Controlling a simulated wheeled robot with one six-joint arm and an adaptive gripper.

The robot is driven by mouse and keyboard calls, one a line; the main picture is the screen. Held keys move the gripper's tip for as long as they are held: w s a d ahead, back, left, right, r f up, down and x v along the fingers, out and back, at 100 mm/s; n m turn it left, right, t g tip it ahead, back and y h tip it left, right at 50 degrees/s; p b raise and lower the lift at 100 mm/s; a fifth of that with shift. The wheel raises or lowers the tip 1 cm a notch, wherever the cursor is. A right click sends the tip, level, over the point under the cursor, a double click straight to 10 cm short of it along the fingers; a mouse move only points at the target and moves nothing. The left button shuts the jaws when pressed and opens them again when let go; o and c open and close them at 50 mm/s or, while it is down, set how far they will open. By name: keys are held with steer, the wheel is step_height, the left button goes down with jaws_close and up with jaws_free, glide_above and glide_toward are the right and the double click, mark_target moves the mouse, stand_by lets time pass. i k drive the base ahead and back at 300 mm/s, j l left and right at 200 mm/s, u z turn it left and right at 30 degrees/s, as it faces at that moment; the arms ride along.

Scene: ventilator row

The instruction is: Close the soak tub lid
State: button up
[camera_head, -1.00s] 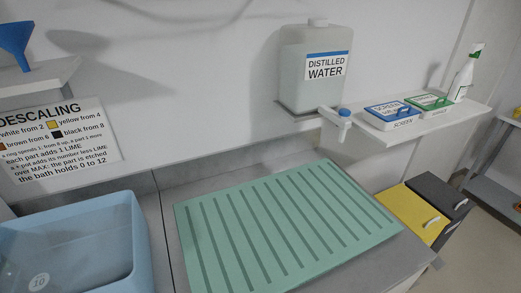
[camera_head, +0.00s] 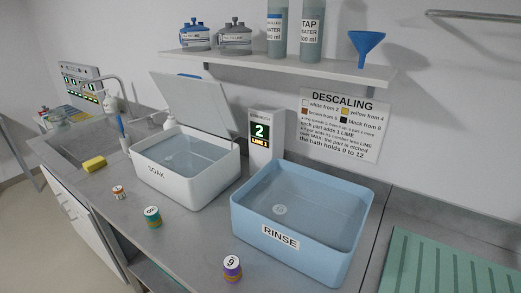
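The white soak tub (camera_head: 178,186), labelled SOAK, stands on the counter left of centre and holds clear liquid. Its pale grey lid (camera_head: 192,101) is open, raised and tilted back at the tub's rear side toward the wall. My gripper is not in view.
The blue RINSE tub (camera_head: 290,250) stands to the right of the soak tub. A display post (camera_head: 262,142) reading 2 is behind, between them. Small jars (camera_head: 152,217) (camera_head: 232,268) and a yellow sponge (camera_head: 94,164) lie in front and left. A shelf (camera_head: 280,66) hangs above.

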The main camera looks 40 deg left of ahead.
mark_target(194, 102)
steer(key=u, duration=1.75)
